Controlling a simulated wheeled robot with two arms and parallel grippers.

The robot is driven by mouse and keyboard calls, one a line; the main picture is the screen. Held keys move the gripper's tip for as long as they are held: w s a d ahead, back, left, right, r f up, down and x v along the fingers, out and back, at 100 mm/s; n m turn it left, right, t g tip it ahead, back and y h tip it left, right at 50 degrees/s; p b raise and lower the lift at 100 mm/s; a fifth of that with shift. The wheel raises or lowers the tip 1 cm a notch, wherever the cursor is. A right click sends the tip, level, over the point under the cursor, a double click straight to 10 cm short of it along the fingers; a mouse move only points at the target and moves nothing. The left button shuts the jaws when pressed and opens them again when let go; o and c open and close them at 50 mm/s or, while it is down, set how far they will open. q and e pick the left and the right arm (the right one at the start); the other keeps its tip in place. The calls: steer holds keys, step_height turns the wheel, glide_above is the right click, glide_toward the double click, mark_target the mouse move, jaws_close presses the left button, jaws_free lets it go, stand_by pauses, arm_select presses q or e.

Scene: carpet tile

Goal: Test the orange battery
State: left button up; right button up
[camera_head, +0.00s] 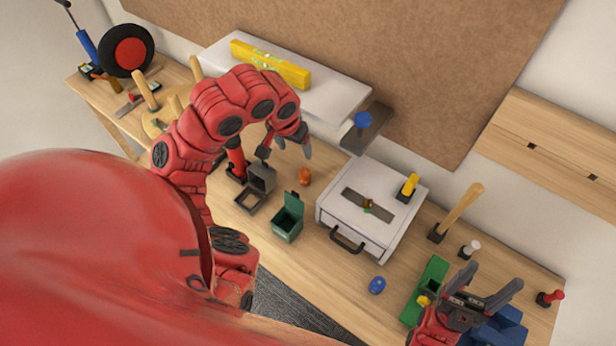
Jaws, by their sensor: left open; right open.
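A small orange battery (305,176) stands on the wooden bench, left of the white drawer box. My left gripper (286,148) is open and empty, above and a little to the left of the orange battery, apart from it. My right gripper (494,280) is open at the lower right, over a blue bin (511,327); nothing shows between its fingers. A small blue battery-like object (377,285) is near the bench's front edge. I cannot tell for certain which thing is the tester.
The white drawer box (336,212) has a shut drawer. An open green bin (287,229) and a grey open-lidded box (249,199) stand near the orange battery. A white shelf (330,98) with a yellow level (270,64) is behind. A mallet (460,212) stands right.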

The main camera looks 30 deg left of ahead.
arm_select(q)
glide_above(304, 173)
steer(key=s, duration=0.2)
steer(key=x, duration=0.3)
steer(key=s+x, duration=0.1)
steer(key=x, duration=0.2)
steer(key=s+x, duration=0.1)
steer(key=x, duration=0.2)
steer(key=shift+w+a+f+b, duration=0.1)
steer(key=shift+f+b, duration=0.25)
steer(key=shift+f, duration=0.3)
steer(key=shift+w+f, duration=0.2)
steer(key=shift+f, duration=0.05)
steer(key=shift+f+p, duration=0.3)
steer(key=shift+p, duration=0.15)
steer(key=x, duration=0.1)
steer(key=p+x, duration=0.1)
steer(key=x, duration=0.1)
steer(key=shift+d+f, duration=0.15)
steer(key=shift+d, duration=0.2)
steer(key=shift+w+a+f+p, duration=0.15)
steer(key=shift+f+p, duration=0.2)
steer(key=shift+f, duration=0.3)
jaws_close()
